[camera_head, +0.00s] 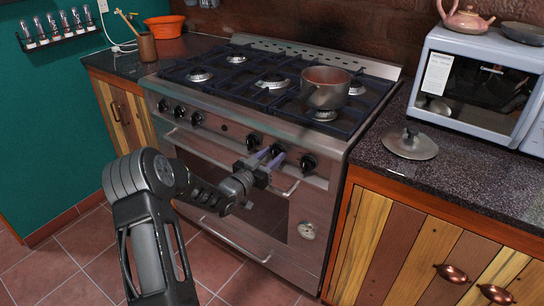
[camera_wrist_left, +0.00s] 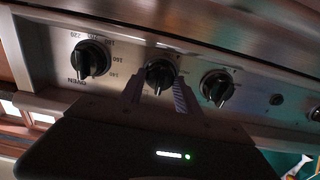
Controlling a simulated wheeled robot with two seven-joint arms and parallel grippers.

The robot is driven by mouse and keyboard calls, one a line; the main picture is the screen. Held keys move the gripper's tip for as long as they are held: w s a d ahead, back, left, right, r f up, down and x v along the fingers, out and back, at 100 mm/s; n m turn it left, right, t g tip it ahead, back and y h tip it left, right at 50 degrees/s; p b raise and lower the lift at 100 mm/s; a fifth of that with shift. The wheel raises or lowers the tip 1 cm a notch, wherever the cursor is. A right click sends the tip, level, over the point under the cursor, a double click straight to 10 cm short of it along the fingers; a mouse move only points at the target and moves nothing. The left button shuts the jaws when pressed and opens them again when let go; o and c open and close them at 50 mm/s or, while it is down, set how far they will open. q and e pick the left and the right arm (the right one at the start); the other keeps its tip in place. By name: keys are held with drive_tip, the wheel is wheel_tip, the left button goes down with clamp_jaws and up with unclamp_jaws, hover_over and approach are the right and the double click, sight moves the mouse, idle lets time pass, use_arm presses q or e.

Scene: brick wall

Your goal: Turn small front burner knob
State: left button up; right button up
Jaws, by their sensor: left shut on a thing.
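The stove (camera_head: 235,190) has a steel front panel with a row of black knobs. My left gripper (camera_head: 268,157) reaches this panel in the head view, and its two fingers are closed around one small black knob (camera_head: 277,149). In the left wrist view this knob (camera_wrist_left: 160,76) sits between the fingertips of my left gripper (camera_wrist_left: 157,92). The larger oven knob (camera_wrist_left: 90,60) is beside it on the left there, and another small knob (camera_wrist_left: 217,87) is on the right. My right gripper is not in view.
A pot (camera_head: 326,90) stands on the front right burner. The steel oven handle (camera_head: 225,165) runs below the knobs, close under my gripper. A lid (camera_head: 410,143) and a microwave (camera_head: 478,85) are on the right counter. An orange bowl (camera_head: 165,27) is at the back left.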

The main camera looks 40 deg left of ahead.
use_arm(q)
drive_tip(key=shift+n, duration=0.4)
clamp_jaws()
drive_tip(key=n, duration=0.2)
drive_tip(key=shift+n+b, duration=0.3)
drive_tip(key=shift+b, duration=0.05)
drive_tip(key=n, duration=0.4)
drive_tip(key=shift+a, duration=0.1)
drive_tip(key=n, duration=0.4)
drive_tip(key=shift+n+p, duration=0.4)
drive_tip(key=n+p, duration=0.1)
drive_tip(key=n, duration=0.4)
drive_tip(key=shift+a+f+n, duration=0.1)
drive_tip(key=shift+f+n, duration=0.05)
drive_tip(key=shift+n, duration=0.15)
drive_tip(key=o, duration=1.2)
unclamp_jaws()
drive_tip(key=shift+o, duration=0.2)
